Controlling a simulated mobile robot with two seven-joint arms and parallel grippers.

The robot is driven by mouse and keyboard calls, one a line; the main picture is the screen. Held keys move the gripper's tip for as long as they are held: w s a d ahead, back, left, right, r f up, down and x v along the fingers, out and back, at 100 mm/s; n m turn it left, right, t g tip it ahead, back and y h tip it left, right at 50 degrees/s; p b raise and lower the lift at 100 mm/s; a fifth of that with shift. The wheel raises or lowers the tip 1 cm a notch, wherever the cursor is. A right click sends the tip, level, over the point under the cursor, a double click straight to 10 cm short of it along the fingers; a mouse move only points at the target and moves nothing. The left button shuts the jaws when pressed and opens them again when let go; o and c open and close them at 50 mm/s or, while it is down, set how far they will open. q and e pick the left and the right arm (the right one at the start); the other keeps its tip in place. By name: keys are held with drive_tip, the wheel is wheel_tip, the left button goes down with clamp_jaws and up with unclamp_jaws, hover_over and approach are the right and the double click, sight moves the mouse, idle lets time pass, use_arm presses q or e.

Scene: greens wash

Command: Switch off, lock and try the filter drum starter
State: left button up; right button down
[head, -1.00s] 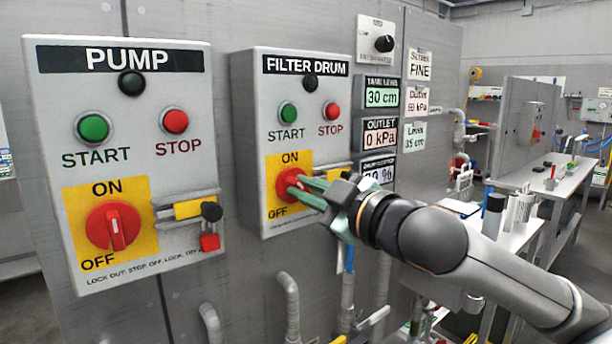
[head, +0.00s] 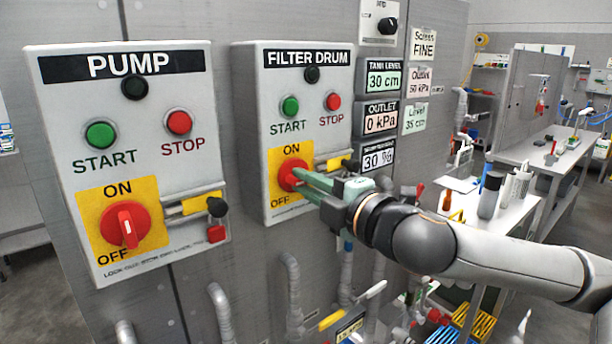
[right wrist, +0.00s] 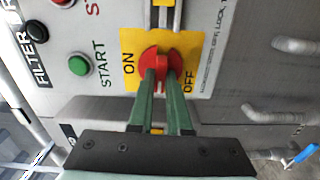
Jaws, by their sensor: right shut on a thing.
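The filter drum starter (head: 262,120) is a grey wall box with a green START button (head: 290,106), a red STOP button (head: 333,101) and a red rotary switch (head: 285,172) on a yellow ON/OFF plate. My right gripper (head: 302,178) comes from the right, its green fingers shut on the switch's handle. In the right wrist view, the fingers (right wrist: 163,80) stand either side of the red handle (right wrist: 162,62). The fingers partly cover the switch in the head view, so its exact angle is unclear. A yellow slide (head: 338,162) sits right of the switch. My left gripper is not in view.
Displays (head: 380,119) are right of the filter drum box. Pipes (head: 290,285) stick out below. A bench (head: 540,150) stands farther right.

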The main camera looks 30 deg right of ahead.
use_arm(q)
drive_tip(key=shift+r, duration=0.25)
use_arm(e)
drive_tip(key=shift+n, duration=0.4)
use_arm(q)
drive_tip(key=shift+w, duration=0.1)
use_arm(e)
drive_tip(key=c, duration=0.9)
unclamp_jaws()
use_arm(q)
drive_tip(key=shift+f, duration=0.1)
use_arm(e)
drive_tip(key=shift+o, duration=0.2)
use_arm(q)
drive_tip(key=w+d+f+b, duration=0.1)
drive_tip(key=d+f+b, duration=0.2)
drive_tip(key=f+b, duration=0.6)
drive_tip(key=b, duration=0.5)
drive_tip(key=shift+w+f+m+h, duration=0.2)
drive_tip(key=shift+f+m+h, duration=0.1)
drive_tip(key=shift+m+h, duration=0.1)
use_arm(e)
drive_tip(key=s, duration=1.2)
drive_tip(key=shift+s+d, duration=0.25)
drive_tip(key=shift+d, duration=0.2)
